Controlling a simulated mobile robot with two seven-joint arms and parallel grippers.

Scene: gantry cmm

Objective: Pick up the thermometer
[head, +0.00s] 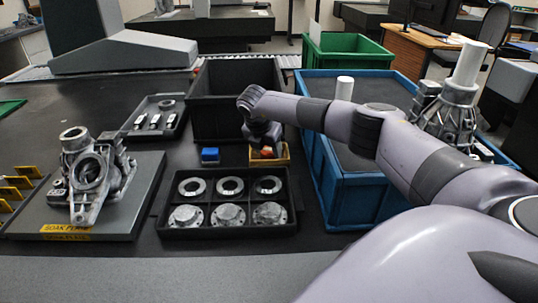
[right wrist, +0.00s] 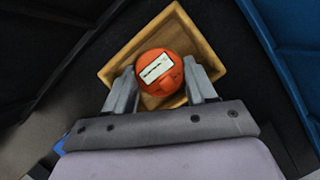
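The thermometer appears to be the round orange-red object (right wrist: 160,68) with a white label in the right wrist view. It sits in a small yellow tray (right wrist: 208,48). In the head view a bit of orange (head: 267,153) shows in the yellow tray (head: 286,154), mostly hidden under my gripper. My right gripper (right wrist: 160,78) points down over the tray, with one finger on each side of the orange object. It looks open; contact with the object cannot be made out. In the head view the right gripper (head: 264,138) is just above the tray. My left gripper is not in view.
A blue block (head: 210,155) lies left of the yellow tray. A black parts tray (head: 228,207) with rings and discs is in front. A tall black bin (head: 236,80) stands behind, and a blue bin (head: 358,192) stands close on the right. A plate with a casting (head: 90,175) is left.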

